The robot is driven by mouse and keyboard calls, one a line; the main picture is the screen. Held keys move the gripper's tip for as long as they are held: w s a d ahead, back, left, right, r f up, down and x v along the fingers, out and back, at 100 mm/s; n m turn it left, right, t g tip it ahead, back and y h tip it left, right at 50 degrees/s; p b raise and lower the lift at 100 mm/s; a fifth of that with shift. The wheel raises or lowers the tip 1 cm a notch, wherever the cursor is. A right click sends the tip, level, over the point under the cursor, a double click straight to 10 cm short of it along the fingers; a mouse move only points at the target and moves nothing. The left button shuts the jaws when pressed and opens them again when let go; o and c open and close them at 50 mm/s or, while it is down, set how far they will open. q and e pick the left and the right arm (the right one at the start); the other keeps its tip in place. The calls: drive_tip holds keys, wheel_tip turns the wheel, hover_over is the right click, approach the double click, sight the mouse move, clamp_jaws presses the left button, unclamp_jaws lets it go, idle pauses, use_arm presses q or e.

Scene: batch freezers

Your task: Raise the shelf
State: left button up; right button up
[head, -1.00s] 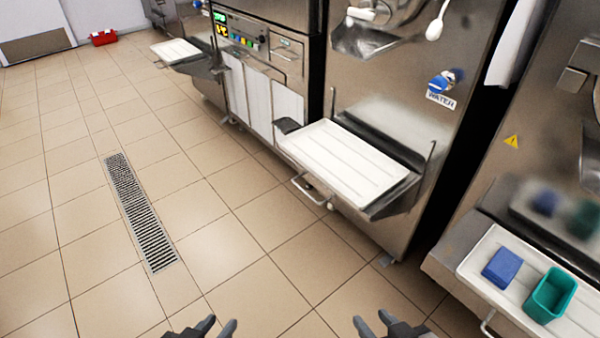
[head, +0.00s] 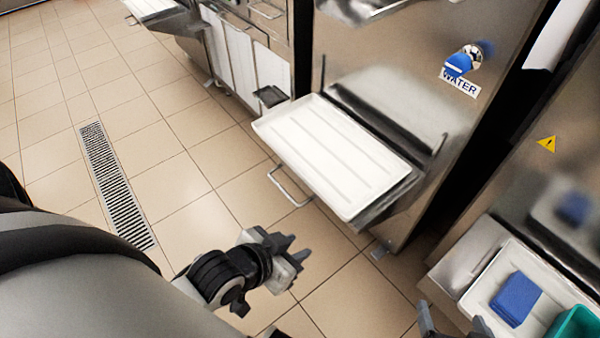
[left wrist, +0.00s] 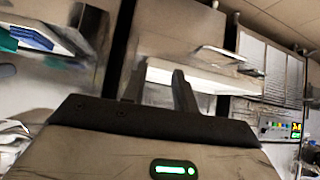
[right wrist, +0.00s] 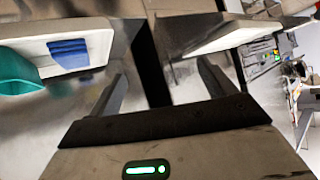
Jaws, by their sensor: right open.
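The shelf (head: 395,195) of the middle freezer sticks out from its steel front, with a white ribbed tray (head: 330,150) on it. A metal bar handle (head: 284,187) hangs at its front edge. My left gripper (head: 298,252) is in front of and below the shelf, apart from the handle. Its fingers are partly open and empty; the left wrist view shows the handle (left wrist: 230,59) beyond them. My right gripper (head: 455,322) is open and empty at the lower right, near the right freezer's shelf. The right wrist view also shows the middle shelf (right wrist: 225,38) ahead.
The right freezer's shelf holds a white tray (head: 478,298) with a blue block (head: 516,298) and a teal container (head: 575,325). Another freezer with a tray (head: 150,8) stands at the far left. The tiled floor on the left is clear, with a flush drain grate (head: 115,185).

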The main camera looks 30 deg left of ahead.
use_arm(q)
wheel_tip(320, 180, down, 4)
drive_tip(key=a+m+y+b, duration=0.1)
drive_tip(key=a+b, duration=0.2)
drive_tip(key=m+t+h+b, duration=0.4)
drive_tip(key=m+t, duration=0.1)
drive_tip(key=m, duration=1.3)
approach(283, 188)
drive_tip(key=b+x, duration=0.1)
drive_tip(key=x, duration=0.2)
drive_tip(key=b+x, duration=0.1)
drive_tip(key=x, duration=0.2)
drive_tip(key=b+x, duration=0.1)
drive_tip(key=x, duration=0.3)
drive_tip(key=shift+f, duration=0.3)
use_arm(e)
wheel_tip(283, 188, down, 10)
drive_tip(key=a+g+y, duration=0.1)
drive_tip(key=a, duration=0.1)
drive_tip(key=shift+w+a+f, duration=0.15)
drive_tip(key=shift+w+a, duration=0.05)
drive_tip(key=shift+a, duration=0.15)
